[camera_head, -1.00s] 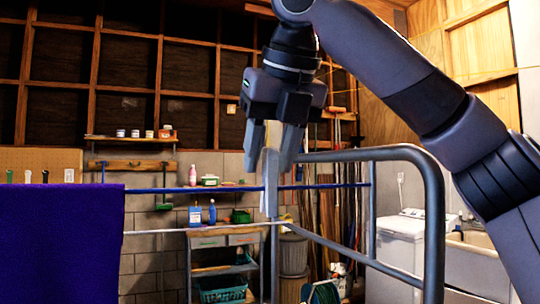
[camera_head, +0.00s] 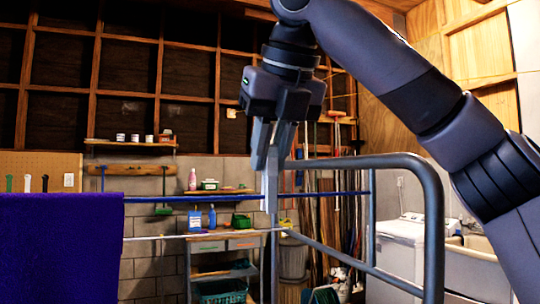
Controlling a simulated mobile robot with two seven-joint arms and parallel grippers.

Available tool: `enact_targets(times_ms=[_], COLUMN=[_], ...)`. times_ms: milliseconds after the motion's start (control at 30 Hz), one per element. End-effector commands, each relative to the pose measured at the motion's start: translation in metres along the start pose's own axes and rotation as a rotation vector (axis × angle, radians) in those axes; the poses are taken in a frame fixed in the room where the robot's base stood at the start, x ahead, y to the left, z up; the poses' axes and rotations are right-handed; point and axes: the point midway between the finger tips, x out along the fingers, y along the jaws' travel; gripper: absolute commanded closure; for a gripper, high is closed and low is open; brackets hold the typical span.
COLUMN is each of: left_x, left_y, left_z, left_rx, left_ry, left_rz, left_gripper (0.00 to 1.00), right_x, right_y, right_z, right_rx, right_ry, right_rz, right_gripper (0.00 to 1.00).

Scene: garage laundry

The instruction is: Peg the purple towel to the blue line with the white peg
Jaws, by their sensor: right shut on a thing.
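The purple towel (camera_head: 60,250) hangs at the left, its top edge level with the blue line (camera_head: 165,199), which runs right from it to a grey post. My right gripper (camera_head: 270,165) points down near the middle of the line. It is shut on a pale, upright piece that looks like the white peg (camera_head: 270,190). The piece's lower end crosses in front of the blue line in the picture, well to the right of the towel. I cannot tell whether it touches the line. My left gripper is not in view.
A grey tubular frame (camera_head: 433,220) stands at the right, close to my right arm. A pale second line (camera_head: 160,237) runs below the blue one. Behind are a shelf with bottles (camera_head: 212,217), a basket (camera_head: 222,291) and a white washer (camera_head: 400,250).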

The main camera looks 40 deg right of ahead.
Motion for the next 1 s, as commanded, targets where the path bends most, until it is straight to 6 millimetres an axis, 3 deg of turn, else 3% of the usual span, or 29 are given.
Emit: enact_targets(times_ms=[700, 1000], left_x=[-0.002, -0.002], left_y=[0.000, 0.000], left_z=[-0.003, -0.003], left_rx=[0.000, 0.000], left_ry=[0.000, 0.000], left_rz=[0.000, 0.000], left_gripper=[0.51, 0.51], right_x=[-0.032, -0.034], right_y=[0.000, 0.000], right_z=[0.019, 0.021], right_rx=[0.002, 0.001], right_ry=[-0.005, -0.004], right_rz=[0.001, 0.002], right_gripper=[1.00, 1.00])
